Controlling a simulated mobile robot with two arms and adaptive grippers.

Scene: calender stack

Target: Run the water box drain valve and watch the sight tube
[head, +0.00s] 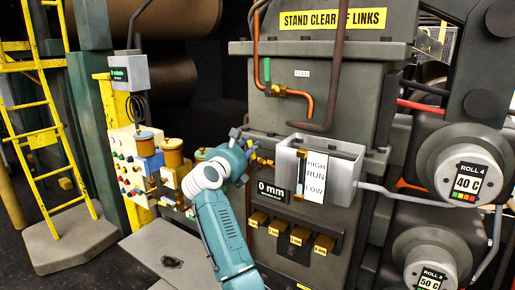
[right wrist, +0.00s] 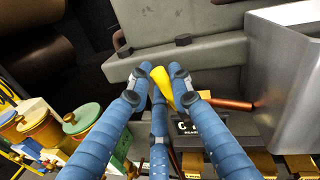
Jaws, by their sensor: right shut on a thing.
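My right gripper (head: 243,142) reaches the front of the grey water box (head: 345,85). In the right wrist view its blue fingers (right wrist: 167,92) are shut on a yellow lever (right wrist: 159,76), which I take for the drain valve handle. The fingers hide the valve body. A short copper pipe (right wrist: 232,103) shows just right of the fingers. The sight tube (head: 301,172) stands in a grey metal housing beside a white scale (head: 315,178) marked HIGH, RUN and LOW. Its water level is too small to tell. The display (head: 272,191) below reads 0 mm. My left gripper is out of view.
Several brass blocks (head: 299,236) line the front below the display. A control panel (head: 130,170) with brass-topped pots stands left of my arm. The Roll 4 housing (head: 467,183) reads 40 C, at right. A yellow ladder (head: 45,130) stands far left.

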